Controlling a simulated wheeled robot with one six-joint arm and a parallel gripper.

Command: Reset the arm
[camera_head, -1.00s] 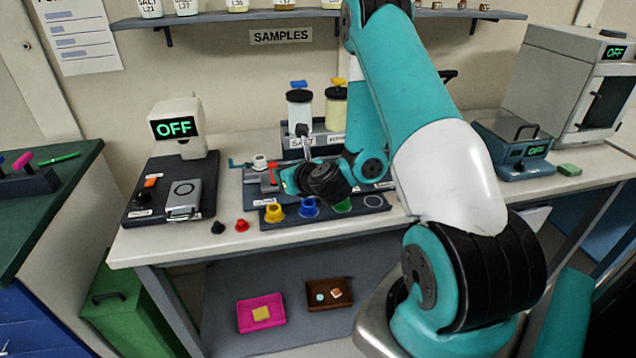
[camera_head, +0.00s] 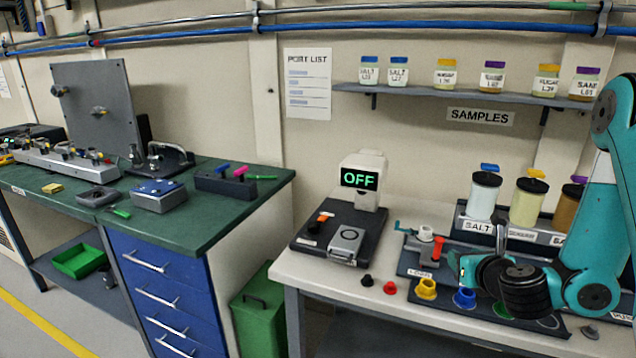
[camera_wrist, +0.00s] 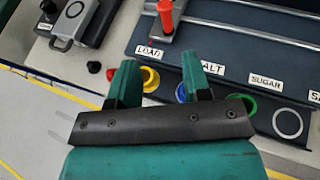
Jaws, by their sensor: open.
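My arm reaches in from the right in the head view. My gripper (camera_head: 478,270) hangs over the front of the dark loading station on the white bench, near the yellow funnel (camera_head: 426,289) and the blue funnel (camera_head: 464,298). In the wrist view my gripper (camera_wrist: 160,80) shows two teal fingers set apart, with nothing between them but the yellow funnel (camera_wrist: 150,80) on the station below and beyond. The blue funnel (camera_wrist: 182,92) is partly hidden by the right finger. The green funnel (camera_wrist: 243,103) lies further right.
A device with an "OFF" display (camera_head: 360,179) stands left of the station. Salt (camera_head: 484,196) and sugar (camera_head: 527,200) jars stand behind the gripper. Small black and red pieces (camera_head: 390,288) lie at the bench front. A green-topped bench (camera_head: 215,215) stands at left, past a floor gap.

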